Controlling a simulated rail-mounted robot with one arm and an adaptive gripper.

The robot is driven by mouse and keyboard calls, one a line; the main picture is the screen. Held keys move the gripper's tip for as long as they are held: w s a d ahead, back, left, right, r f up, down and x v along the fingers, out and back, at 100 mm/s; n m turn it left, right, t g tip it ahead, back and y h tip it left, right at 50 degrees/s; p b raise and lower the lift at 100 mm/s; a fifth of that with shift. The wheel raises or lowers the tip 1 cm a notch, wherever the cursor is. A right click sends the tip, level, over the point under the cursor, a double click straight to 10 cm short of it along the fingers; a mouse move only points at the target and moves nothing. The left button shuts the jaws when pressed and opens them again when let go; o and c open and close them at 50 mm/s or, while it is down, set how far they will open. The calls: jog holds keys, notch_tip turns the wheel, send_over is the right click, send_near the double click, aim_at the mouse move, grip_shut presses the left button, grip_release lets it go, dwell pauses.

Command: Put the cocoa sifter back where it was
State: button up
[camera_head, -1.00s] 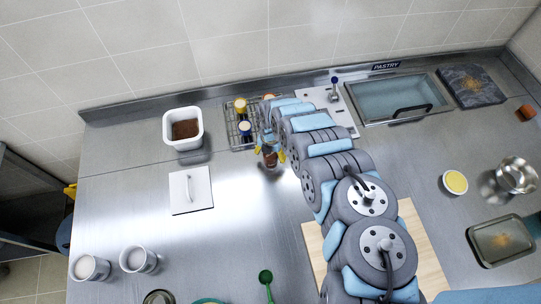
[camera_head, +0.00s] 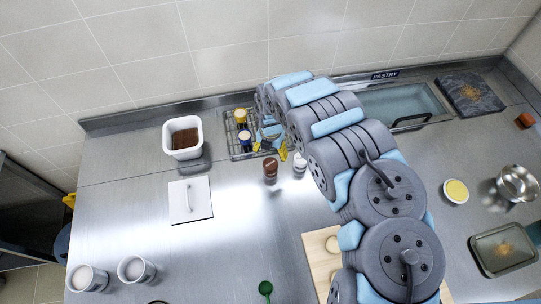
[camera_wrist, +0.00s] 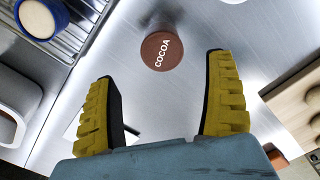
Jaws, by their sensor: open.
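The cocoa sifter (camera_head: 270,171), a jar with a brown top, stands upright on the steel counter in front of the wire rack. Its brown lid marked COCOA (camera_wrist: 162,51) faces the camera in the wrist view. My gripper (camera_head: 270,149) is open and empty, just behind the sifter in the head view. In the wrist view its yellow fingers are spread wide, with the lid beyond the tips and apart from both. The wire rack (camera_head: 233,149) holds a yellow-topped and a blue-topped jar (camera_head: 244,137); its right part is hidden by my arm.
A white-topped shaker (camera_head: 299,164) stands close right of the sifter. A white tub of brown powder (camera_head: 183,138) and a white lid with a handle (camera_head: 190,199) are to the left. The counter in front of the sifter is clear. A wooden board (camera_head: 318,249) lies beneath my arm.

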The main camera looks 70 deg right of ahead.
jog(key=shift+a+r, duration=0.1)
jog(key=shift+r, duration=0.55)
jog(key=shift+s, duration=0.1)
